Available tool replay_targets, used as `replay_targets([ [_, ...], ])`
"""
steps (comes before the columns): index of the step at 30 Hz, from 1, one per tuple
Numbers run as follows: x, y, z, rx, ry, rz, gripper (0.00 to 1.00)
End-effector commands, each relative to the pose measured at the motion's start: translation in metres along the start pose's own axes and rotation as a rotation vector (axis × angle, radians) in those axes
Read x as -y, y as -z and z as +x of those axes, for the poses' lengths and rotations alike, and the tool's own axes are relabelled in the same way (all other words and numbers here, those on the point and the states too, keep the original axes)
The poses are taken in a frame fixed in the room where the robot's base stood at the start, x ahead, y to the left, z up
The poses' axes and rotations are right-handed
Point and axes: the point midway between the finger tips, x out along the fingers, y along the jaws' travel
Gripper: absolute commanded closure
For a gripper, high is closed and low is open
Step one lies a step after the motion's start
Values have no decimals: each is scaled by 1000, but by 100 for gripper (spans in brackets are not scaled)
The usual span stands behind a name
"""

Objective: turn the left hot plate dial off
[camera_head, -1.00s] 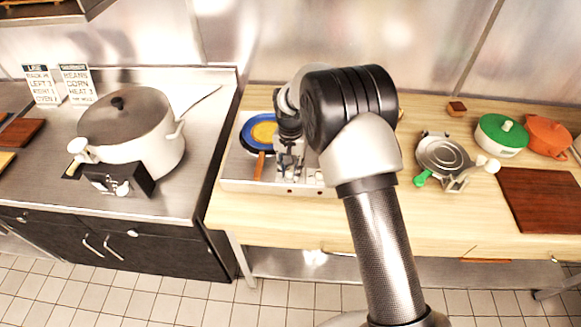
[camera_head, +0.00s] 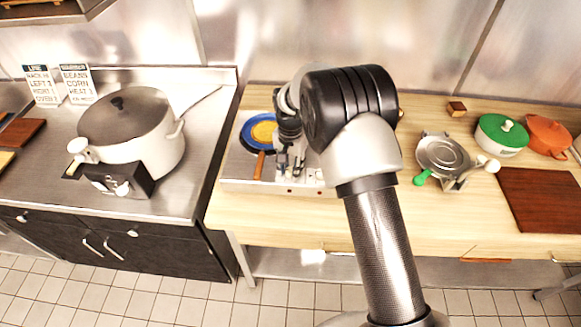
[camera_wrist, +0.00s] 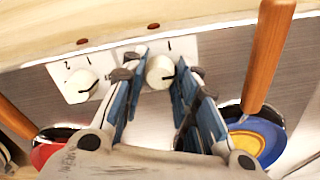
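The hot plate (camera_head: 236,186) stands on the wooden counter, with a blue-rimmed pan with a yellow middle (camera_head: 262,132) on its left side. The wrist view is turned round, so this pan (camera_wrist: 262,135) shows at right there. The left dial (camera_wrist: 160,71), a round cream knob on a white panel, is on the pan's side. My gripper (camera_wrist: 157,67) is open, with one blue-padded finger on each side of this dial. I cannot tell whether the fingers touch it. The other dial (camera_wrist: 81,86) is clear of the fingers. In the head view my arm hides much of the hot plate.
A red pan (camera_wrist: 50,150) is near the other dial in the wrist view. A metal pan (camera_head: 443,154), a green pot (camera_head: 501,135) and a brown board (camera_head: 541,197) stand farther right.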

Motion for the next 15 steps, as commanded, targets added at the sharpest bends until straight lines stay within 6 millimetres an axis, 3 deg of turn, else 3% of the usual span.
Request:
replay_targets([
  [7,0,0,0,0,0,-1,53],
  [15,0,0,0,0,-1,-1,52],
])
